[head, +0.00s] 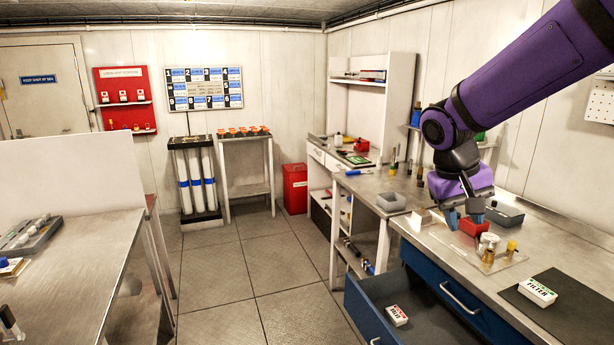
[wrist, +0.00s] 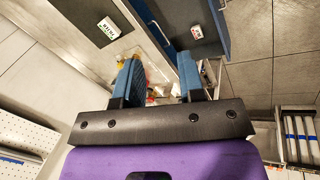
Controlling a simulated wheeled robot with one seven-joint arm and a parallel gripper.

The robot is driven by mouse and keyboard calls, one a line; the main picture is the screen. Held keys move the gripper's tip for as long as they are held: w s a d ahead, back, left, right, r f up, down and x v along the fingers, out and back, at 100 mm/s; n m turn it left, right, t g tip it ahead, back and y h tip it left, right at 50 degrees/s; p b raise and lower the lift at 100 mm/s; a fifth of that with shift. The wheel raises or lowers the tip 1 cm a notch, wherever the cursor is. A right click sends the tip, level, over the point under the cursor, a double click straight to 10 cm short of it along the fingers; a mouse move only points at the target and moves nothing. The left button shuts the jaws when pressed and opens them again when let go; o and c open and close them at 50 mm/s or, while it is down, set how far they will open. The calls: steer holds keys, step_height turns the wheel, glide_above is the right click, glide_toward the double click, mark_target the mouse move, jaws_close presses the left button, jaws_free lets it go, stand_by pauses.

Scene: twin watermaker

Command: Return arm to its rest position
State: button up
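My purple arm reaches in from the upper right in the head view. My gripper (head: 463,214) points down above the right-hand bench (head: 415,236). Its two blue fingers stand apart, with nothing seen held between them. The wrist view also shows my gripper (wrist: 160,75) open, with a clear gap between the fingers. A small red bin (head: 474,229) is just behind or beside the fingertips in the head view; I cannot tell whether they touch.
A clear tray (head: 510,258) with small jars lies below the gripper. A filter box (head: 538,291) sits on a dark mat (head: 572,308). A blue drawer (head: 365,312) stands open with a white box (head: 397,315) inside. The floor (head: 250,270) between the benches is clear.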

steer(key=s+d+r+t+y, duration=0.1)
steer(key=s+r+t+y, duration=0.1)
steer(key=s, duration=0.8)
steer(key=s+d+r+t+y, duration=0.1)
steer(key=s+r+t, duration=0.2)
steer(key=s, duration=0.7)
steer(key=shift+r+n+y, duration=0.3)
steer(key=shift+r+y, duration=0.1)
steer(key=shift+r, duration=0.35)
